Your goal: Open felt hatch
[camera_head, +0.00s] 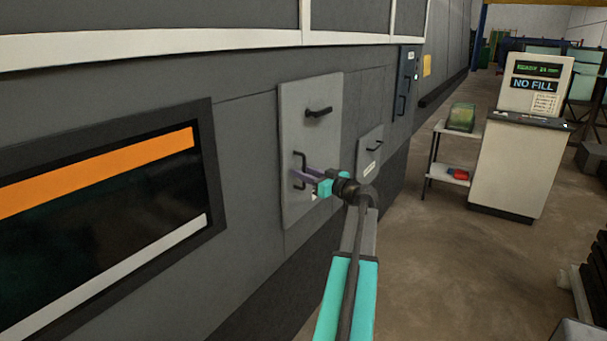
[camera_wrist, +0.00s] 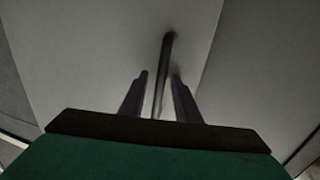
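A light grey hatch panel (camera_head: 318,140) is set flush in the dark machine wall. It carries a dark horizontal handle (camera_head: 319,112) near its top and a dark vertical handle (camera_head: 303,157) at its left side. No label is readable on it, so I cannot tell if it is the felt hatch. My gripper (camera_head: 300,176) is at the vertical handle. In the wrist view the handle bar (camera_wrist: 167,48) stands between the two fingers of my gripper (camera_wrist: 160,75), with a narrow gap on each side. The fingers look open around it. The handle's lower end is partly hidden.
A smaller grey panel (camera_head: 370,152) with a handle and a label is just right. A dark window (camera_head: 100,210) with an orange bar is left. A small stand (camera_head: 450,172) and a "NO FILL" console (camera_head: 520,160) stand at right. The brown floor between is clear.

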